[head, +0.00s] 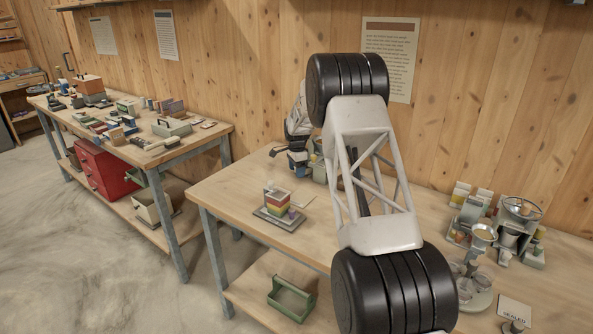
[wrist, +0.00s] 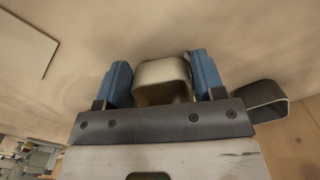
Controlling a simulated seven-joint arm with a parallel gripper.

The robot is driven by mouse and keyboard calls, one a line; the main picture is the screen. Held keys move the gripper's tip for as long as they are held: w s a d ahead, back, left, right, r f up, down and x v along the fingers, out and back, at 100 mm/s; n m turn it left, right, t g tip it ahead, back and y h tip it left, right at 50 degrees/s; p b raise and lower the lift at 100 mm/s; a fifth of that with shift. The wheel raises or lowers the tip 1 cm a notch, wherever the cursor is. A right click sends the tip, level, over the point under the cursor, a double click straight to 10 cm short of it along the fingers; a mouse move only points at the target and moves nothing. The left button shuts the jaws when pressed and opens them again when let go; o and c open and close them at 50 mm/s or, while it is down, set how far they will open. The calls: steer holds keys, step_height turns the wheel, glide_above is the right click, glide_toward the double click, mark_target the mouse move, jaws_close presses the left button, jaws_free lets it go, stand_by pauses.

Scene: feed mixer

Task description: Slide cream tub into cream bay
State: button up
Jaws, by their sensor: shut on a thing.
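My gripper (wrist: 160,62) shows in the wrist view with its two blue fingers on either side of a cream tub (wrist: 163,82). It is shut on the tub, which sits between the fingers with its rounded-square end showing. Pale wood lies beyond the tub; I cannot tell whether the tub touches it. In the head view my arm hides much of the table's middle, and I cannot make out the tub there. I cannot identify the cream bay in either view.
A dark open container (wrist: 268,101) lies close right of the gripper in the wrist view. In the head view a coloured layered block (head: 278,201) stands on the table's left part. A metal funnel stand (head: 482,237) and small cups stand at right.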

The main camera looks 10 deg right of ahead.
steer(key=o, duration=0.4)
steer(key=shift+w+d, duration=0.1)
steer(key=shift+w, duration=0.5)
steer(key=shift+c, duration=0.2)
steer(key=o, duration=0.8)
steer(key=shift+r, duration=3.85)
steer(key=shift+r, duration=0.1)
